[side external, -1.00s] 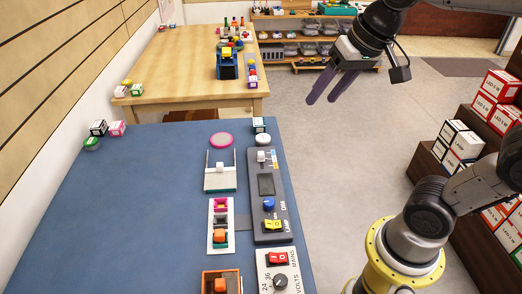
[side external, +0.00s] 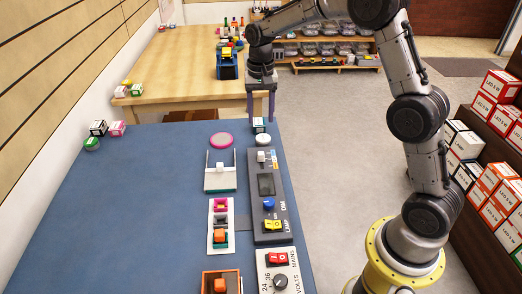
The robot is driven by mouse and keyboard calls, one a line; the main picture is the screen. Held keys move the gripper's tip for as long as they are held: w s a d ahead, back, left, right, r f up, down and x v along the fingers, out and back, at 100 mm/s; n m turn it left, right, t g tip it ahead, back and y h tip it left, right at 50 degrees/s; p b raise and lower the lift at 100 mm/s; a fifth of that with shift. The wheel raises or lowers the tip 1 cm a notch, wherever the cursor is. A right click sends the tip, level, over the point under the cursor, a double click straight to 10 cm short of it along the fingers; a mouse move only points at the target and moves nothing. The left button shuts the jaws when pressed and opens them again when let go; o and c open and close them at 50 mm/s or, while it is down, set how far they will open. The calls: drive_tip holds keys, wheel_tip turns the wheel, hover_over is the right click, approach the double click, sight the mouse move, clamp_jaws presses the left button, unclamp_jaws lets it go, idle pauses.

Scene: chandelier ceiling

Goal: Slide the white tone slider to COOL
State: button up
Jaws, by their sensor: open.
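The white slider knob (side external: 262,156) sits near the far end of the dark control panel (side external: 268,211). A small coloured strip (side external: 274,159) runs along its right side; its lettering is too small to read, so I cannot tell which end is COOL. My gripper (side external: 260,115) points down with its two purple fingers apart and nothing between them. It is beyond the panel's far end, near the blue table's far edge, and apart from the slider. Its exact height is hard to tell.
A small white-and-black box (side external: 259,125) stands just beyond the panel, close to my fingertips in the picture. A white round knob (side external: 263,140) lies between it and the slider. The panel also bears a dark screen, a blue knob (side external: 268,204) and a yellow switch (side external: 273,226).

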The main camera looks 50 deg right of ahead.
sight(261, 152)
wheel_tip(261, 152, down, 14)
drive_tip(key=shift+r, duration=0.25)
idle(0.3)
clamp_jaws()
drive_tip(key=shift+r, duration=0.1)
idle(1.2)
